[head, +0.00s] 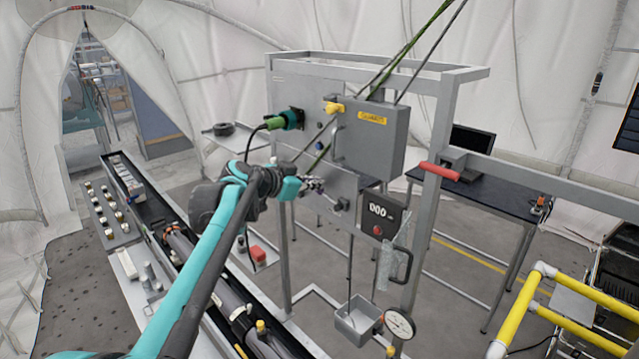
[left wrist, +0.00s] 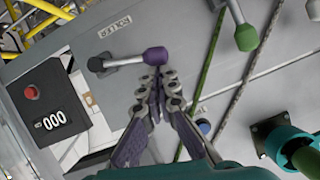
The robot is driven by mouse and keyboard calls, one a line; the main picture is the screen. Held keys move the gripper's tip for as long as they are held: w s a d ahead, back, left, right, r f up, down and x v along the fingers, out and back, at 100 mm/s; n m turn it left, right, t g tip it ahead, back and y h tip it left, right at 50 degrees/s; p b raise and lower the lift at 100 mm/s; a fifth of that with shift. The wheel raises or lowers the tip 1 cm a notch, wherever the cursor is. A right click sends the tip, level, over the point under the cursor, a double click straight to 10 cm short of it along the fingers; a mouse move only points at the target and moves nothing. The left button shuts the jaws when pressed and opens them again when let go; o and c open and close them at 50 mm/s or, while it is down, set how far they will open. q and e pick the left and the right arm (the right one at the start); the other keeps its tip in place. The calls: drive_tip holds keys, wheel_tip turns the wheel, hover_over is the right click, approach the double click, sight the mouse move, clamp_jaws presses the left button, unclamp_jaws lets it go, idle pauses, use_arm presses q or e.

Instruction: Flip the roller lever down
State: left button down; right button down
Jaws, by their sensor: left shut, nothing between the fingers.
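The roller lever (left wrist: 127,61) shows in the left wrist view as a grey rod with a purple knob at its end, beside a plate that seems to read ROLLER (left wrist: 114,27). The rod lies roughly level across this picture, with its dark pivot at the left. My left gripper (left wrist: 160,78) is shut and empty, its fingertips right at the purple knob; I cannot tell whether they touch. In the head view my left gripper (head: 312,184) is at the grey panel below the control box. The lever is too small to make out clearly there. My right gripper is not in view.
A green-knobbed lever (left wrist: 244,32) is close by in the left wrist view. The grey control box (head: 372,139), a counter box reading 000 (head: 381,212) and a teal-and-green plug (head: 285,121) are on the frame. Ropes (head: 412,45) run past the box. A red handle (head: 440,171) is at the right.

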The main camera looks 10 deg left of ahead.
use_arm(q)
drive_tip(key=shift+w+a+f+n+g+h+b, duration=0.2)
drive_tip(key=shift+a+f+n+b, duration=0.1)
drive_tip(key=shift+f, duration=0.2)
drive_tip(key=shift+w+a+f+n+g+h+b, duration=0.1)
drive_tip(key=shift+w+a+f+n+h+b, duration=0.15)
drive_tip(key=shift+f, duration=0.25)
drive_tip(key=shift+s+f, duration=0.1)
